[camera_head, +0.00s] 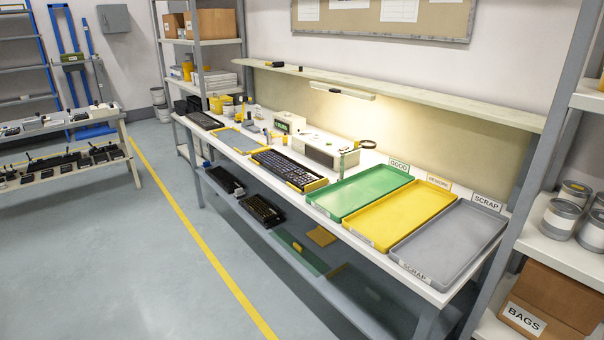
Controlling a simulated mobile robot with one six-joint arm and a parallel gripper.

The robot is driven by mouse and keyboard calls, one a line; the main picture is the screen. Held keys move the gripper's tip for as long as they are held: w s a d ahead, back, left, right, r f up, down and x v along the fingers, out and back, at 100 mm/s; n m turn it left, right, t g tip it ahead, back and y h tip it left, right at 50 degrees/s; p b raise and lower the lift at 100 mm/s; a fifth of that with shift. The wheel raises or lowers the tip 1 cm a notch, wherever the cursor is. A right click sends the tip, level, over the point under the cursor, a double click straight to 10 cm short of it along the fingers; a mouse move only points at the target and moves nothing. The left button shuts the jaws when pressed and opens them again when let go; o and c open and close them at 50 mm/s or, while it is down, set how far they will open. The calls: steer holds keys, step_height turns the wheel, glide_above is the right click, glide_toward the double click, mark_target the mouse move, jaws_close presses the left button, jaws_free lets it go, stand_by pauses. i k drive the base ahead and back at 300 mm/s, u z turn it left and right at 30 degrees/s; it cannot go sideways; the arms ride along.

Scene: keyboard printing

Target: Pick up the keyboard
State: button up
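A dark keyboard (286,168) with yellow at its right and front edges lies flat on the white workbench, left of the green tray. Another dark keyboard (204,121) lies at the bench's far left end. Two more dark keyboard-like items, one left (226,180) and one right (261,210), are on the shelf under the bench. My gripper is not in view, so its state and position relative to these are hidden.
Green (360,190), yellow (412,214) and grey (452,240) trays fill the bench's right part. A beige box (325,147) and small tools stand behind the keyboard. Storage racks flank the bench. The floor (165,260) in front is clear, with a yellow line.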

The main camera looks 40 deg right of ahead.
mark_target(299, 175)
steer(key=k, duration=0.8)
steer(key=z, duration=0.75)
steer(key=i, duration=1)
steer(key=u, duration=0.05)
